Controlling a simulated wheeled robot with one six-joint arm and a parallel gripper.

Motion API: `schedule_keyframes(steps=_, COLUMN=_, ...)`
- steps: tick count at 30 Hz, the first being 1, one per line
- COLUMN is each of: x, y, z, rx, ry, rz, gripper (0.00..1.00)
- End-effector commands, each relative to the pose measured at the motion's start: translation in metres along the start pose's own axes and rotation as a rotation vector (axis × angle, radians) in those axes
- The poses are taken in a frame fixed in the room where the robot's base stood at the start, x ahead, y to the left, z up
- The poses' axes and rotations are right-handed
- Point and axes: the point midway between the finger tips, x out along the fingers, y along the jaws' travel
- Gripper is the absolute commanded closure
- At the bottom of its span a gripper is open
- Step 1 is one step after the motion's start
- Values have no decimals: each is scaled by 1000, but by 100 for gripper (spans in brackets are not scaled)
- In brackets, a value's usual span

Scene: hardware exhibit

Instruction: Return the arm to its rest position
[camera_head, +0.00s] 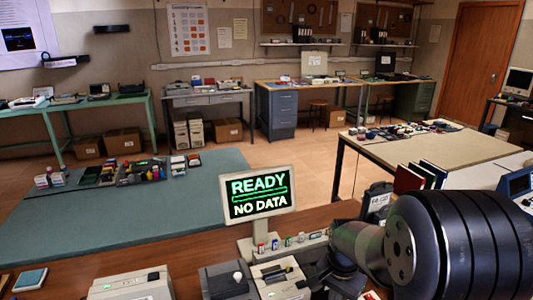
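My arm fills the lower right of the head view, with a large dark ribbed joint and a grey metal link beside it. The link reaches left and down toward the wooden desk (215,250). I cannot make out my gripper or its fingers, so I cannot see whether it holds anything. A small monitor (257,194) on a stand reads "READY" and "NO DATA" in green, to the left of my arm.
Beige and grey devices (133,285) stand along the desk's near edge. Small coloured batteries (275,243) stand in a strip by the monitor. A teal-topped table (110,215) lies beyond, left. A pale table (432,150) stands right, with upright books (410,177). Open floor (285,160) lies between.

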Motion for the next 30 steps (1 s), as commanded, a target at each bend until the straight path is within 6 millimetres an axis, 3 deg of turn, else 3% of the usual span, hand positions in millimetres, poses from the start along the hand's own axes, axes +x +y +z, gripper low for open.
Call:
schedule_keyframes(steps=1, x=12, y=0, z=0, rx=0, ry=0, rz=0, gripper=100)
schedule_keyframes(steps=6, x=32, y=0, z=0, rx=0, ry=0, rz=0, gripper=100)
schedule_keyframes(steps=12, x=44, y=0, z=0, rx=0, ry=0, rz=0, gripper=100)
schedule_keyframes(steps=30, x=33, y=0, z=-1, rx=-1, ry=0, rz=0, gripper=100)
